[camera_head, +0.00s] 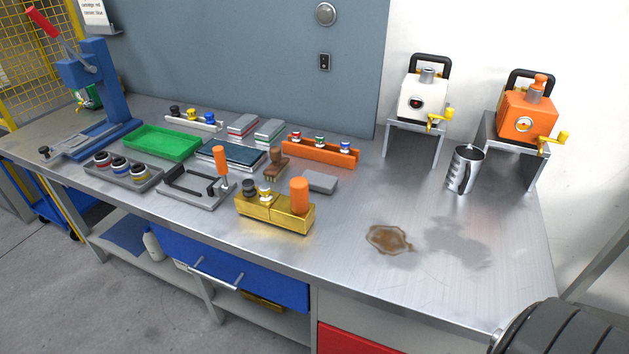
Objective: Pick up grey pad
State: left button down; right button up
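A flat grey pad (320,181) lies on the metal workbench (350,211), right of the brown-handled stamp (277,164) and in front of the orange rack. Its top is bare and nothing touches it from above. Two other flat pads lie further back, one grey with red (243,127) and one grey with green (269,131). Neither of my grippers shows in the head view.
A brass block with an orange handle (275,209) stands in front of the pad. The orange rack (320,151) is behind it. A steel jug (465,168) stands further right. A brown puddle (388,239) and a dark shadow lie on the otherwise clear right front.

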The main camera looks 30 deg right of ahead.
aim_at(322, 183)
jog(key=z, duration=1.1)
jog(key=i+j+z, duration=0.1)
jog(key=j+z, duration=0.15)
jog(key=z, duration=0.15)
jog(key=i+j+z, duration=0.1)
jog(key=j+z, duration=0.55)
jog(key=z, duration=0.2)
